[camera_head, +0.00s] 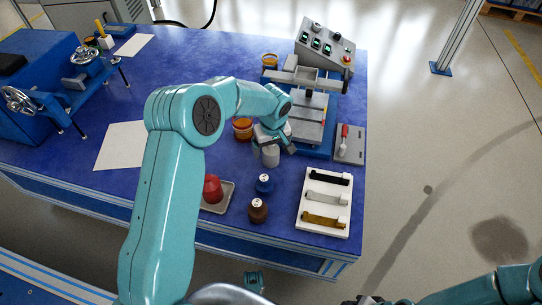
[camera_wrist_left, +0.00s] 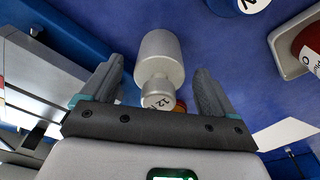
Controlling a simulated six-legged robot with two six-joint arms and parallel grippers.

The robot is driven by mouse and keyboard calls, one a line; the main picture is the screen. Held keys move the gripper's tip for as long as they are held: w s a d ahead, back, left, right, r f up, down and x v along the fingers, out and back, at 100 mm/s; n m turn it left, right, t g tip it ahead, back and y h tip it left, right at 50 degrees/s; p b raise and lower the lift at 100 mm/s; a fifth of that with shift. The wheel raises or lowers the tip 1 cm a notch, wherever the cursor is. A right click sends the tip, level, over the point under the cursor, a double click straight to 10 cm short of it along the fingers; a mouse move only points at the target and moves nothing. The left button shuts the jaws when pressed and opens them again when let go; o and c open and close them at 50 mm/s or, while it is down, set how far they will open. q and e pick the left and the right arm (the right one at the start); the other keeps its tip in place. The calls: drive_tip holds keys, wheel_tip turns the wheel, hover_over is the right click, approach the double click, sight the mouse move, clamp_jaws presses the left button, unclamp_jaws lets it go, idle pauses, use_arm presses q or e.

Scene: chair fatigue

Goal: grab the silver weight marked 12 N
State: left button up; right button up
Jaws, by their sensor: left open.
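The silver weight (camera_head: 270,157) stands on the blue table, a plain cylinder with a smaller knob on top. In the left wrist view the weight (camera_wrist_left: 160,55) shows the number 12 on its knob. My left gripper (camera_head: 274,148) is open and close above it. In the left wrist view the fingers of the left gripper (camera_wrist_left: 158,80) lie on either side of the knob, with visible gaps on both sides. My right arm (camera_head: 450,288) comes in at the bottom right; a dark part at its end is cut off by the frame edge.
A blue weight (camera_head: 265,184) and a brown weight (camera_head: 258,210) stand nearby, with a red weight (camera_head: 212,188) on a tray (camera_head: 226,197). The test machine (camera_head: 318,133) is close behind. A white holder (camera_head: 312,178) with three coloured pieces lies right. An orange-brown jar (camera_head: 242,129) stands left.

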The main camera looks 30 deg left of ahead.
use_arm(q)
drive_tip(key=shift+w+a+f, duration=0.1)
drive_tip(key=shift+f, duration=0.7)
clamp_jaws()
drive_tip(key=shift+w+r, duration=0.1)
drive_tip(key=shift+r, duration=0.1)
